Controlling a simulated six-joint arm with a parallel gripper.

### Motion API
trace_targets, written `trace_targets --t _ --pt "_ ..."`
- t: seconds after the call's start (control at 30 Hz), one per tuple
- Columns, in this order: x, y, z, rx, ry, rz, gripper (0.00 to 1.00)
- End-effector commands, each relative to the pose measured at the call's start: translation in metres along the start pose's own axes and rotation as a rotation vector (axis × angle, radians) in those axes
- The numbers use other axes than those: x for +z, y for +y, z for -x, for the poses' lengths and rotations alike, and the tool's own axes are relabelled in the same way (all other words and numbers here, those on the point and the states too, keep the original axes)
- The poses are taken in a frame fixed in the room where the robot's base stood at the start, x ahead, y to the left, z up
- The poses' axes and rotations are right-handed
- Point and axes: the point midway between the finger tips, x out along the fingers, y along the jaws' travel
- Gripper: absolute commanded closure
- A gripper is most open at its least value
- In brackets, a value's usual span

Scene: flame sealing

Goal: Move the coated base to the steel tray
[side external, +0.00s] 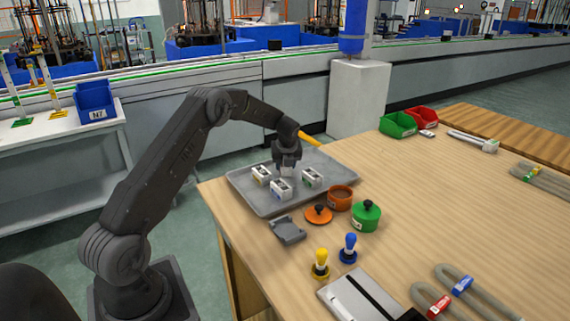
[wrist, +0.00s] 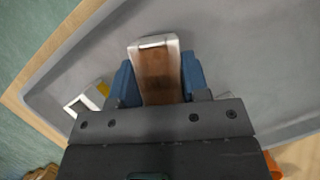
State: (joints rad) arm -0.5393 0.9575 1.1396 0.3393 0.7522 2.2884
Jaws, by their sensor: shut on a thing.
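My gripper (side external: 287,163) is over the far half of the steel tray (side external: 243,198), a wide grey tray at the table's left end. In the wrist view its blue-padded jaws (wrist: 155,84) are shut on the sides of the coated base (wrist: 158,73), a silvery piece with a brown upper face. In the side view only a small pale part of the base (side external: 288,172) shows under the jaws. I cannot tell whether it touches the tray (wrist: 245,65). Three silvery blocks stand on the tray: one left (side external: 261,174), one in front (side external: 281,189), one right (side external: 312,177).
An orange pot (side external: 340,199), its orange lid (side external: 318,214) and a lidded green pot (side external: 365,217) stand right of the tray. A grey cradle (side external: 288,231) lies in front. Yellow (side external: 320,265) and blue (side external: 348,249) stamps stand nearer. The tray's far right is bare.

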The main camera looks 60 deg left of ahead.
Motion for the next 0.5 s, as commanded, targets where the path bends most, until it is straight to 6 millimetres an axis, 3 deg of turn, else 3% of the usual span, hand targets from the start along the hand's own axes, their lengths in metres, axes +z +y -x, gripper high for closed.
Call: trace_targets --t 0.33,0.37,0.5 --pt "-0.0009 0.0 -0.0028 -0.001 -0.001 0.0 0.82" --pt "-0.0009 0.0 -0.0028 -0.001 -0.001 0.0 0.56" --pt "-0.0008 0.0001 -0.0026 -0.001 -0.001 0.0 0.42"
